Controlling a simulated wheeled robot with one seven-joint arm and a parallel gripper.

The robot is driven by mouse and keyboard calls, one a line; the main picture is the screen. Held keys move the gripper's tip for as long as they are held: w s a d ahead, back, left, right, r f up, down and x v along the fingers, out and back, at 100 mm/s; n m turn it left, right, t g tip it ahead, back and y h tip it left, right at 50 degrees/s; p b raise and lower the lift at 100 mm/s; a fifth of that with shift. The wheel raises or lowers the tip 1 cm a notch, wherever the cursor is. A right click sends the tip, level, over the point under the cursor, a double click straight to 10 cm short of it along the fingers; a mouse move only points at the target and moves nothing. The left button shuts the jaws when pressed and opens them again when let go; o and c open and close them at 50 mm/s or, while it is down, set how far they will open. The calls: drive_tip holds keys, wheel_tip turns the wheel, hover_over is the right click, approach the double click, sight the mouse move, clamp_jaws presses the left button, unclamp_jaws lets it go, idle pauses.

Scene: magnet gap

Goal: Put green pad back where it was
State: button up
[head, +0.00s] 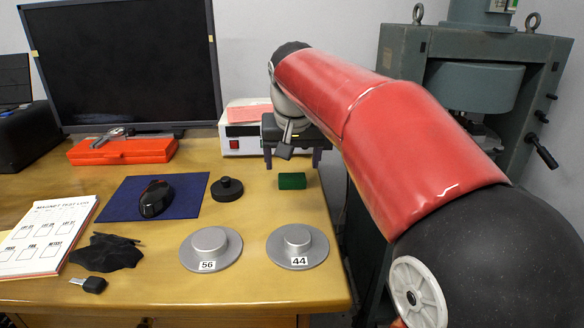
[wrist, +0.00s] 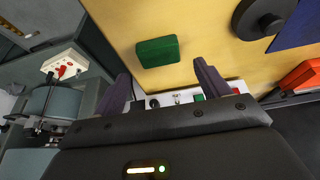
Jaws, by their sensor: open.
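The green pad (head: 292,181) is a small dark green block lying on the wooden table, behind the disc labelled 44. In the wrist view the green pad (wrist: 157,51) lies on the table, beyond and between my fingertips. My gripper (head: 292,160) is above the table just behind the pad, with its two purple fingers apart and nothing between them. The wrist view also shows my open gripper (wrist: 160,72). Two silver discs with raised hubs, labelled 56 (head: 210,246) and 44 (head: 297,245), lie near the table's front edge.
A black knobbed disc (head: 227,189) lies left of the pad, next to a blue mat (head: 122,205) with a mouse. A white instrument box (head: 238,138) stands behind my gripper. A grey-green machine (head: 476,100) stands to the right. Table between pad and discs is clear.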

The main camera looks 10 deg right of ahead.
drive_tip(key=v, duration=0.7)
drive_tip(key=shift+r+p, duration=0.3)
drive_tip(key=shift+p, duration=0.15)
drive_tip(key=shift+s, duration=0.2)
